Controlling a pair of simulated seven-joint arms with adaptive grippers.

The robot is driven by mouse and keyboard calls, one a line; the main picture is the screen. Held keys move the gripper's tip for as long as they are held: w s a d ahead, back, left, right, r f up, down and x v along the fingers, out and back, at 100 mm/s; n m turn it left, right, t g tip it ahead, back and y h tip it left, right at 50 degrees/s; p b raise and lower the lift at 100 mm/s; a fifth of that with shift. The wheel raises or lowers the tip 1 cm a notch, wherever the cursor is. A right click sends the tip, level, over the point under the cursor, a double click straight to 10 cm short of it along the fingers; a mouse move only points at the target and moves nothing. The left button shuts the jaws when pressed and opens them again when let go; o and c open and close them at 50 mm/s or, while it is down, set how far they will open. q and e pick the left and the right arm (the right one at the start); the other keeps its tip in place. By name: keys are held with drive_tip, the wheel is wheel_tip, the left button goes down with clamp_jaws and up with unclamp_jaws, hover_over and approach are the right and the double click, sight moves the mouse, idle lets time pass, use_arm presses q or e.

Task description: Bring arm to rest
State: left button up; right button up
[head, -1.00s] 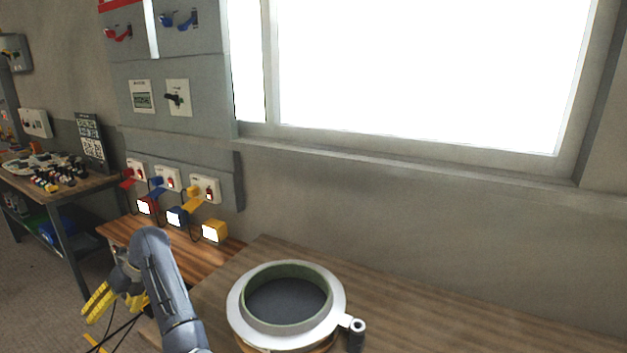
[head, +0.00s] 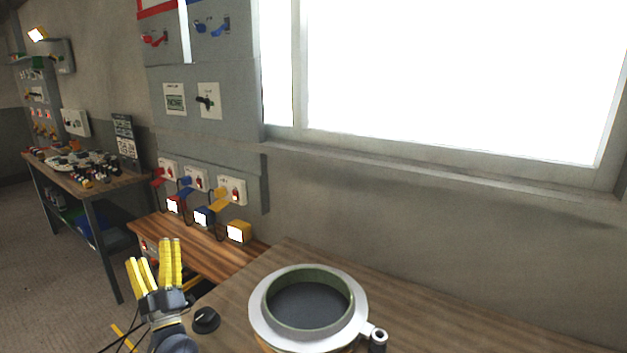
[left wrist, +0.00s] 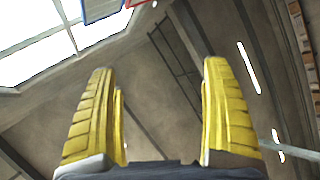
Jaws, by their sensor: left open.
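My left gripper (head: 157,264) is at the lower left of the head view, with yellow fingers pointing up. It is open and empty, left of the wooden table's edge. In the left wrist view its two yellow fingers (left wrist: 162,110) stand wide apart with nothing between them, and the ceiling and a bright window show behind. My right gripper is in neither view.
A round mould (head: 262,318) with a pale rim and dark inside sits on the wooden table (head: 440,325). A small black knob (head: 205,319) lies left of it. A lower wooden bench (head: 190,243) holds red, blue and yellow boxes. A workbench (head: 100,182) stands further left.

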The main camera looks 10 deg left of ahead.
use_arm(q)
drive_tip(key=d+f+m+h, duration=1.1)
drive_tip(key=d+m+h, duration=0.2)
drive_tip(key=m+h, duration=0.15)
drive_tip(key=s+d+f+m+g+h, duration=0.1)
drive_tip(key=s+d+f+m+g, duration=0.15)
drive_tip(key=f, duration=0.25)
drive_tip(key=s+d+f+m+g+h, duration=0.1)
drive_tip(key=s+d+f+m+g, duration=0.1)
drive_tip(key=s+f, duration=0.3)
drive_tip(key=s+a+f+m+g+y, duration=0.25)
drive_tip(key=s+f+g, duration=0.3)
drive_tip(key=s, duration=0.65)
drive_tip(key=s+a+f+m+g+y, duration=0.1)
drive_tip(key=s+f+m+g+y, duration=0.2)
drive_tip(key=s+f, duration=0.6)
drive_tip(key=s+d+f+n+g+h, duration=0.1)
drive_tip(key=s+d+f+g+h, duration=0.15)
drive_tip(key=f, duration=1.25)
drive_tip(key=s+d+f+n+g+h, duration=0.1)
drive_tip(key=s+d+f, duration=0.25)
drive_tip(key=f, duration=1.25)
drive_tip(key=s+f+n+g+h, duration=0.1)
drive_tip(key=s+f+n+g, duration=0.1)
drive_tip(key=s+f, duration=1.7)
drive_tip(key=shift+s+g+h, duration=0.35)
drive_tip(key=shift+s+g, duration=0.1)
drive_tip(key=shift+s, duration=0.45)
